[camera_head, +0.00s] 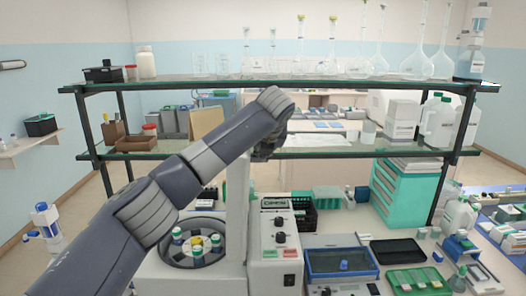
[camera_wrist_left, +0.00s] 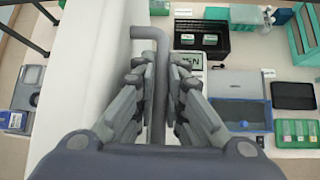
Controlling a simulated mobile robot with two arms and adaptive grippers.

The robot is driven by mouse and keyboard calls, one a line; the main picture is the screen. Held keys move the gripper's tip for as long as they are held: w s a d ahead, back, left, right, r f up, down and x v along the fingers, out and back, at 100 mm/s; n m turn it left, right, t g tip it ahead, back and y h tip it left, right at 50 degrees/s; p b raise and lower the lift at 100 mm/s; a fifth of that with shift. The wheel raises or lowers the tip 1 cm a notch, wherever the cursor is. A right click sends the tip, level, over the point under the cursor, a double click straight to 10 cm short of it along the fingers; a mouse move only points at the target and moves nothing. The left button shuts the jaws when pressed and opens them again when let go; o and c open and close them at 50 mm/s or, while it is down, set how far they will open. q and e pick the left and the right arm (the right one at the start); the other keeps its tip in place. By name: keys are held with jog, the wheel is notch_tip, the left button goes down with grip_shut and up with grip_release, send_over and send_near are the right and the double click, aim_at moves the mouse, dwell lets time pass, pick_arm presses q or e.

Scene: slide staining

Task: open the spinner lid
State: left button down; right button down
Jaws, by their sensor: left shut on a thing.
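The spinner (camera_head: 165,278) is a white machine at the front, left of centre in the head view. Its round bowl shows, with several white and coloured capped tubes (camera_head: 197,250) inside. A tall white panel, apparently its raised lid (camera_head: 237,185), stands upright behind the bowl and is partly covered by my left arm. My left gripper (camera_head: 265,150) is high beside the panel's top. In the left wrist view its fingers (camera_wrist_left: 159,85) are shut on a grey bent handle (camera_wrist_left: 146,32) beside the white panel (camera_wrist_left: 98,45). My right gripper is not in view.
A control box (camera_head: 275,262) with knobs and a display stands right of the spinner. Further right are a blue-framed tray (camera_head: 342,262), a black tray (camera_head: 397,251) and a teal drawer unit (camera_head: 404,195). A glass shelf (camera_head: 280,84) with flasks spans above, behind my arm.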

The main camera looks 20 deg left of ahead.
pick_arm(q)
jog(key=shift+a, duration=0.2)
jog(key=c, duration=1.9)
grip_release()
jog(key=v, duration=1.2)
jog(key=shift+f, duration=0.1)
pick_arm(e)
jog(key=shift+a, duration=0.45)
